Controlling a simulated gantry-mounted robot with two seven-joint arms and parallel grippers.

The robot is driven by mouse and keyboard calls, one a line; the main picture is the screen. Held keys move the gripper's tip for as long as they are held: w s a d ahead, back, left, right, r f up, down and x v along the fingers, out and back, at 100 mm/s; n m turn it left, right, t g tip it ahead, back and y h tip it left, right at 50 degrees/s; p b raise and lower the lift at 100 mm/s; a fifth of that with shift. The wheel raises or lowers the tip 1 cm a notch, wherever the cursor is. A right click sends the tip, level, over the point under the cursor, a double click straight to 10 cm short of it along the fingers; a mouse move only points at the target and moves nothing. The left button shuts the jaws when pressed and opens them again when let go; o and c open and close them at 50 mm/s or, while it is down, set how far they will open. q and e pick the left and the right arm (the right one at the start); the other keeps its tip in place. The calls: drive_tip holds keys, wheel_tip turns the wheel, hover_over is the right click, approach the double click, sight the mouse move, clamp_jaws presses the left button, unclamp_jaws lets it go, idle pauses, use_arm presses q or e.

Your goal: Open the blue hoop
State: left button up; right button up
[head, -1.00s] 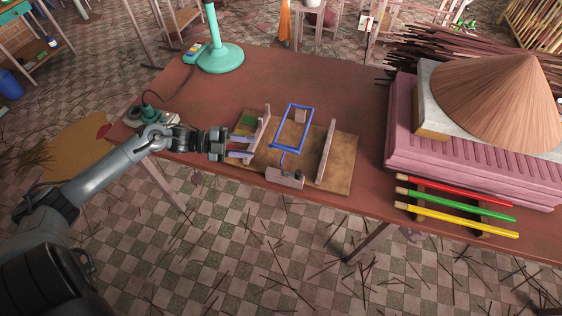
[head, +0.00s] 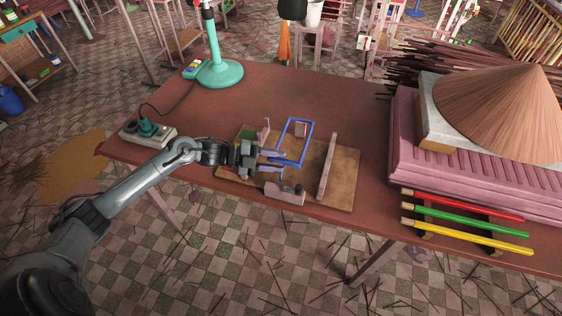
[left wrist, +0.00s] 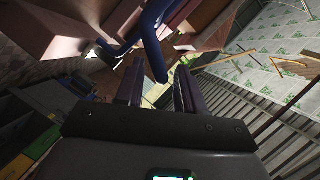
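The blue hoop (head: 307,143) is a rectangular frame standing tilted over the wooden board (head: 345,180) on the table. My left gripper (head: 277,160) reaches in from the left, its fingers pointing right at the near-left part of the hoop. In the left wrist view, the two fingers (left wrist: 160,75) are apart, and a blue bar of the hoop (left wrist: 153,50) shows between and just beyond their tips. Whether a finger touches the bar I cannot tell. The gripper hides part of the board's left side. My right gripper is in neither view.
An upright plank (head: 328,165) stands on the board right of the hoop, and a grey block (head: 285,193) sits at its near edge. A green lamp base (head: 220,73) is behind left. A pink stack with a cone (head: 500,105) and coloured bars (head: 465,215) lie right.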

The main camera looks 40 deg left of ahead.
use_arm(q)
drive_tip(key=shift+x, duration=1)
drive_tip(key=shift+c, duration=0.2)
clamp_jaws()
